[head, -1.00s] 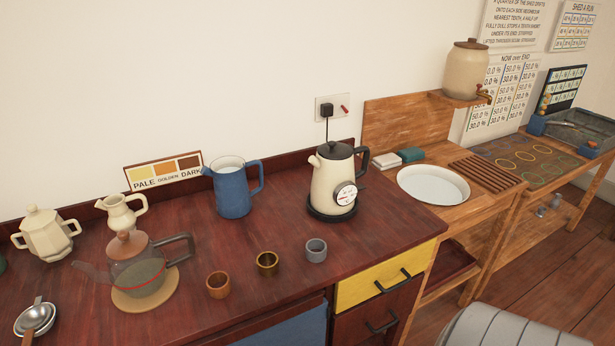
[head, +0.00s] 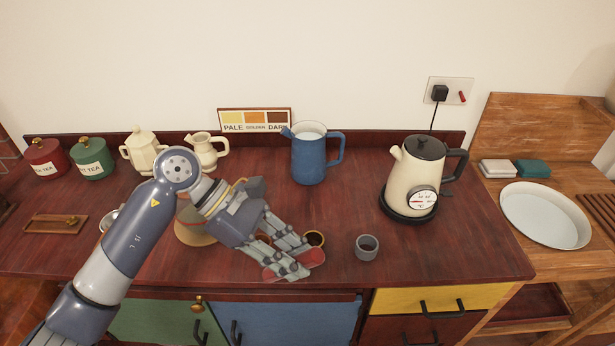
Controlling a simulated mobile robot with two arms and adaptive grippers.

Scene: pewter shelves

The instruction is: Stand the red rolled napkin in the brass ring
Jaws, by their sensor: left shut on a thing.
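My left gripper (head: 290,265) reaches in from the left over the front of the dark red counter, shut on the red rolled napkin (head: 315,257). The napkin lies roughly level, with its red ends showing on both sides of the fingers; its middle is hidden. The brass ring (head: 316,239) stands on the counter just behind the napkin's right end, partly covered by the fingers, its dark opening facing up. The napkin appears outside the ring; I cannot tell its exact height. My right gripper is not in view.
A grey ring (head: 367,249) stands to the right, and a wooden ring is mostly hidden behind the gripper. A blue jug (head: 309,160) and cream kettle (head: 412,175) stand behind. The glass teapot is largely hidden by my arm. Counter between grey ring and kettle is clear.

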